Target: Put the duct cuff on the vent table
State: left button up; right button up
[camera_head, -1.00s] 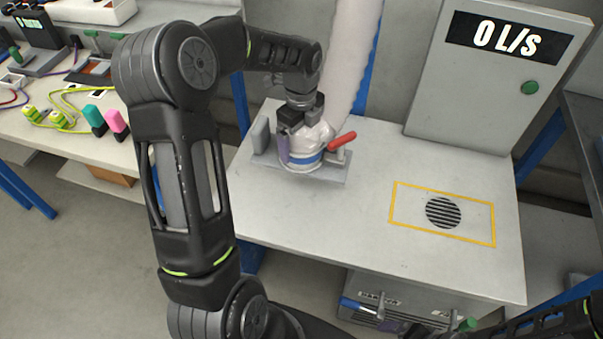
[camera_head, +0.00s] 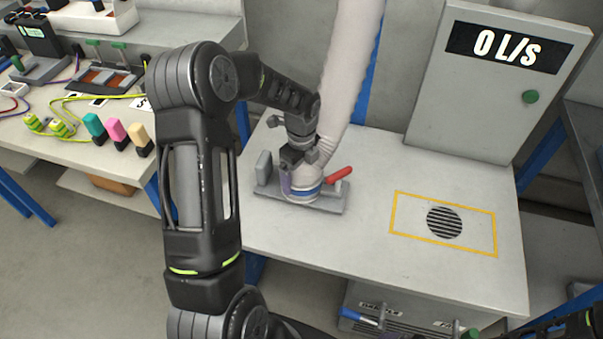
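The duct cuff (camera_head: 303,188) is a white collar with a blue band at the lower end of a pale flexible duct (camera_head: 348,85). It sits on a grey base plate (camera_head: 325,202) on the vent table (camera_head: 375,165). A red handle (camera_head: 340,174) sticks out to its right. My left gripper (camera_head: 292,168) reaches down at the cuff's upper left side, by a purple part; the fingers are small and partly hidden, so I cannot tell whether they grip. My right gripper is not in view; only a bit of dark arm shows at the bottom right.
A yellow outline (camera_head: 399,230) surrounds a round black vent grille (camera_head: 444,222) on the clear right part of the table. A grey panel (camera_head: 480,120) reading 0 L/s with a green button stands behind. A cluttered bench (camera_head: 70,150) is at the left.

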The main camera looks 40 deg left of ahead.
aim_at(302, 172)
pick_arm(q)
jog(key=shift+f, duration=0.1)
jog(key=o, duration=1.3)
jog(key=shift+o, duration=0.2)
notch_tip(302, 172, up, 12)
jog(key=shift+p, duration=0.3)
